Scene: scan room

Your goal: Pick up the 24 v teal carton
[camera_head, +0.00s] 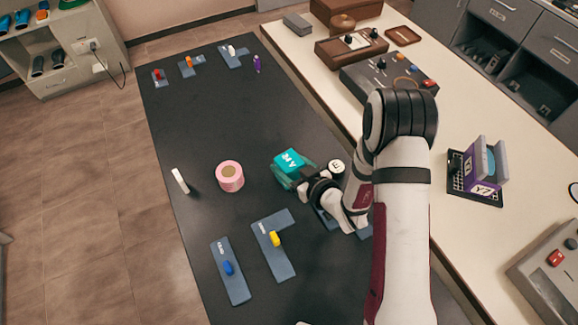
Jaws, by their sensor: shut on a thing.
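The teal carton (288,161) with "24 V" lettering is over the dark mat, near the middle of the camera_head view. My gripper (291,178) is shut on it. The carton's top and front show, and its lower part is partly hidden by the gripper. I cannot tell whether the carton touches the mat or is lifted off it.
A pink tape roll (229,176) and a white upright piece (180,181) are left of the carton. A white-topped "E" cylinder (336,168) stands close on its right. Blue-grey plates with coloured pegs lie at front and back.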

